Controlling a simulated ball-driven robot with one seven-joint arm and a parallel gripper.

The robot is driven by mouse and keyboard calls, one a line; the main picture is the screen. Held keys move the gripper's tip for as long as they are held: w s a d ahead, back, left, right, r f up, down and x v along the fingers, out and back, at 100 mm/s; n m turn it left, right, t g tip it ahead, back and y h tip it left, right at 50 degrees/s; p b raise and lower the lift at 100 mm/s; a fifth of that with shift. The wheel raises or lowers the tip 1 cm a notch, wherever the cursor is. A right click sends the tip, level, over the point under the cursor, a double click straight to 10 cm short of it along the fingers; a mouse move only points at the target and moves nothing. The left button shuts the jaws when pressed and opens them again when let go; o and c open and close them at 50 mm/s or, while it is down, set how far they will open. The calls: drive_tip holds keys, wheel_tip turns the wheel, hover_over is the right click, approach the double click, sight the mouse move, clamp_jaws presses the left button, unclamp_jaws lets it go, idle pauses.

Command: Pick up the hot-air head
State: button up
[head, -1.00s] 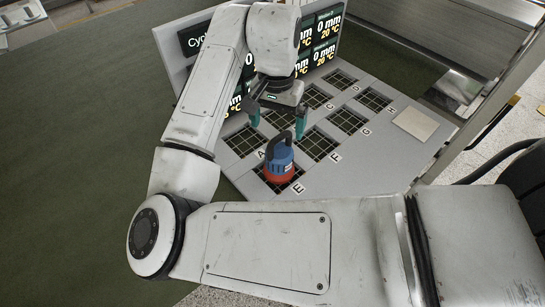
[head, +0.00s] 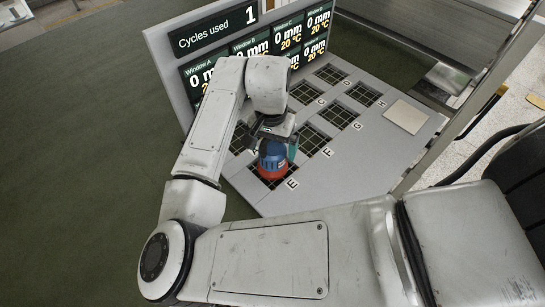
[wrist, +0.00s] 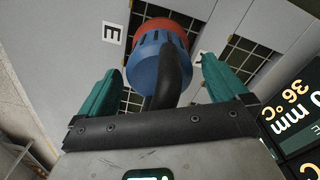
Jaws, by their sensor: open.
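The hot-air head (head: 273,162) has a blue body, a red-orange lower rim and a dark handle. It stands upright on the grid window beside the letter E, at the near end of the panel. In the wrist view the hot-air head (wrist: 160,58) lies between and beyond the two teal fingertips. My gripper (head: 273,149) is open, over the top of the head in the head view. In the wrist view my gripper (wrist: 162,72) has a finger on each side of the dark handle, with gaps visible. My gripper hides the head's top in the head view.
The grey panel (head: 375,165) carries several grid windows with letters. A pale square plate (head: 405,116) lies at its right. A display board (head: 213,36) showing "Cycles used 1" stands behind. A metal post (head: 455,110) rises at the right.

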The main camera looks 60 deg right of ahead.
drive_tip(key=shift+r, duration=0.1)
clamp_jaws()
idle(0.8)
